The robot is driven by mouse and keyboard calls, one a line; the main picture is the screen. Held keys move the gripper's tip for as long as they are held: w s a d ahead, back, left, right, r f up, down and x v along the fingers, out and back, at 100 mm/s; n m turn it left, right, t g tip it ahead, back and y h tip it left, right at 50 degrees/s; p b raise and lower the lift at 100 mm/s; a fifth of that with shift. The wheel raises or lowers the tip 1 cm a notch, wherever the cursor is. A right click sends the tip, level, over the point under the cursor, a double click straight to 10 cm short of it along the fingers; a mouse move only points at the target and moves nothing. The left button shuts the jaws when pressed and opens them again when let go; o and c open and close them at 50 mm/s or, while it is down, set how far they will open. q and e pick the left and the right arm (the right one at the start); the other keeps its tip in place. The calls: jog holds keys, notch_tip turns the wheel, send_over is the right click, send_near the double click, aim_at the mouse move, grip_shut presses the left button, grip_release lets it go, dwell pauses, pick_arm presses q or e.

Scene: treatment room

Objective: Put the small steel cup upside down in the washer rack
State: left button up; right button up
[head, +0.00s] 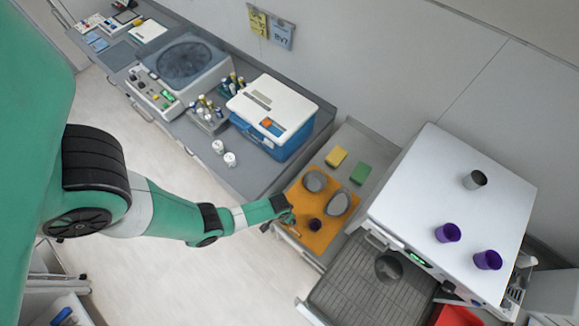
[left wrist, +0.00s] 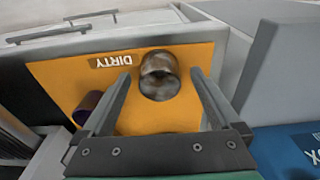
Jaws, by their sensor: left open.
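The small steel cup (left wrist: 160,68) sits on the orange mat (left wrist: 60,85) marked DIRTY, in the left wrist view. In the head view I cannot make it out; my left gripper seems to cover it. My left gripper (head: 288,217) is at the left edge of the orange mat (head: 293,204). In the left wrist view its open fingers (left wrist: 161,80) stand on both sides of the cup, with gaps. I cannot tell whether they are at its height. The washer rack (head: 345,283) is pulled out at lower right, with a dark round vessel (head: 388,268) in it. My right gripper is not in view.
On the mat are a grey bowl (head: 315,181), a kidney dish (head: 338,204) and a purple cup (head: 315,225). A metal cup (head: 475,180) and two purple cups (head: 448,232) (head: 488,260) stand on the white washer (head: 450,190). A blue box (head: 285,145) stands behind.

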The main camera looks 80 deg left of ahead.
pick_arm(q)
jog(key=shift+f, duration=0.1)
grip_shut()
dwell(0.5)
